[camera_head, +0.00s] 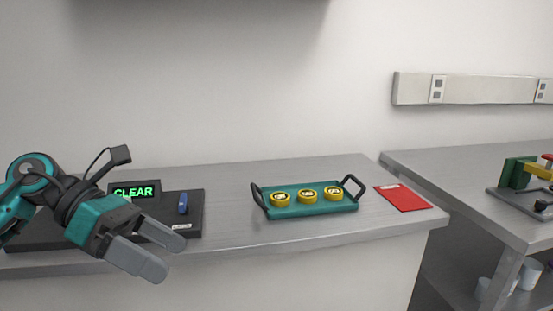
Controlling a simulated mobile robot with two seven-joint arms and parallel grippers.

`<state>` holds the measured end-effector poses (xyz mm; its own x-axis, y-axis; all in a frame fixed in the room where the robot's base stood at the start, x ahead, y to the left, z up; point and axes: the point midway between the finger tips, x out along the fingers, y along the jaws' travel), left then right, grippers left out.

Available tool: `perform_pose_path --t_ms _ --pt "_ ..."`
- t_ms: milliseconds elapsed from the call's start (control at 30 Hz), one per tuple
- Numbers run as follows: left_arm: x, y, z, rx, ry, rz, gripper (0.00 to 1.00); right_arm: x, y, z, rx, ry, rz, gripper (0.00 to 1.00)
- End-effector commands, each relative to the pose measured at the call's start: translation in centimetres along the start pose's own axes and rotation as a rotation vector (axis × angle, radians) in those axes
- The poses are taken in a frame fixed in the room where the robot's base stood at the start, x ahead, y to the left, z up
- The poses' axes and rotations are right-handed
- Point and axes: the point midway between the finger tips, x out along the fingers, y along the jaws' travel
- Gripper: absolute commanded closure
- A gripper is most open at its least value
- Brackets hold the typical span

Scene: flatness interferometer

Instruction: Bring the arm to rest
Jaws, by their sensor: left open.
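My left gripper (163,250) is at the lower left, over the front edge of the bench. Its two grey fingers are apart, with nothing seen between them. It hides part of a dark instrument base (195,208) behind it. A small display (134,191) on that instrument shows "CLEAR" in green. A blue part (183,203) stands upright on the base to the right of the display. My right gripper is not in view.
A teal tray (290,211) with black handles holds three yellow-rimmed round pieces on the grey bench (225,180). A red sheet (403,198) lies right of it. Another bench (450,165) at the right bears a fixture (518,172); cups (530,273) stand below.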

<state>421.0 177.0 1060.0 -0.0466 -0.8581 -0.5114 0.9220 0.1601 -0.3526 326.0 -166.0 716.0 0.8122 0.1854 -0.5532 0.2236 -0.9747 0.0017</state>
Motion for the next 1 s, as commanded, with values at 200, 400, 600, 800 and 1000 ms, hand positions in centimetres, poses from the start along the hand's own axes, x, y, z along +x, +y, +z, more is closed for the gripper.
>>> perform_pose_path --t_ms 200,400,600,800,1000 --pt "5.7 -1.0 3.3 -0.404 -0.518 -0.267 0.00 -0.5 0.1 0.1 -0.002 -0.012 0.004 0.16" --pt "6.7 2.0 2.7 -0.953 -0.984 -0.433 0.00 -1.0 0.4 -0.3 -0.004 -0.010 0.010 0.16" --pt "8.2 6.6 -5.2 -1.620 -1.400 -0.500 0.00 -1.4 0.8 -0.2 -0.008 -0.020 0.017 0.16" --pt "12.4 6.9 -18.6 -2.325 -1.736 -0.445 0.00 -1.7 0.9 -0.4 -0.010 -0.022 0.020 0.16" --pt "16.0 3.3 -27.3 2.389 1.637 0.296 0.00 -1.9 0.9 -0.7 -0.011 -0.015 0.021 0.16"
